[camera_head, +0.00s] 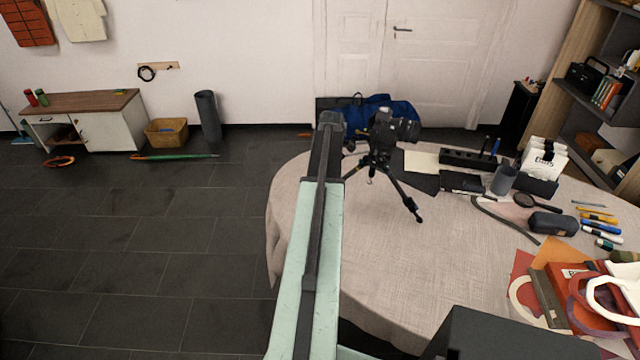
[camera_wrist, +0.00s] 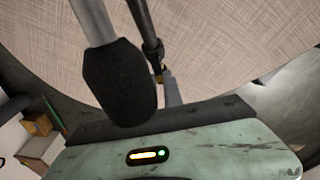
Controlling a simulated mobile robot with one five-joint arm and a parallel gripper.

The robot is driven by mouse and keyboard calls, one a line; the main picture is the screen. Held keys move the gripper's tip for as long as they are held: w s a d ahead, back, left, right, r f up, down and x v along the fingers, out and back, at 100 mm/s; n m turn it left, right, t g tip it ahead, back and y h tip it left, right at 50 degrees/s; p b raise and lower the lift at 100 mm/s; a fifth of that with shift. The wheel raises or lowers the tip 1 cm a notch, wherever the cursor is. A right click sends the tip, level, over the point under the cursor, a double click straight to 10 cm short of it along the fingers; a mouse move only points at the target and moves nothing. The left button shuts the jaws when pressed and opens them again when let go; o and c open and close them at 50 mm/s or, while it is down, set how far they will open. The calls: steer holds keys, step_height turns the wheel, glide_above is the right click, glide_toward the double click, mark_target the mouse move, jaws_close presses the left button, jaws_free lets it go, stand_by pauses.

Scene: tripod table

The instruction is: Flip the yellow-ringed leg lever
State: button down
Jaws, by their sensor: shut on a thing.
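A black tripod (camera_head: 384,172) carrying a camera (camera_head: 396,128) stands on the round cloth-covered table, left of its middle. In the wrist view a dark tripod leg (camera_wrist: 142,25) comes down to a small yellow ring (camera_wrist: 157,72) beside a grey piece. My gripper (camera_wrist: 168,96) is shut on the yellow-ringed leg lever at this leg. Its mint housing hides most of the contact, so the lever's angle cannot be made out.
The pale table (camera_head: 400,265) has clear cloth in front of the tripod. A black case (camera_head: 462,182), a grey cup (camera_head: 503,180), a magnifier (camera_head: 525,200) and pens lie to the right. A blue bag (camera_head: 385,108) is behind the tripod.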

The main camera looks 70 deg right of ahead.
stand_by(0.5)
steer(key=c, duration=1.5)
jaws_free()
steer(key=shift+o, duration=0.2)
steer(key=shift+r, duration=0.2)
step_height(320, 180, up, 7)
steer(key=s+p, duration=0.1)
steer(key=p, duration=0.6)
steer(key=shift+d+r+p, duration=0.2)
steer(key=shift+d+p, duration=0.1)
steer(key=shift+p, duration=0.1)
steer(key=shift+s, duration=0.1)
steer(key=shift+c, duration=0.3)
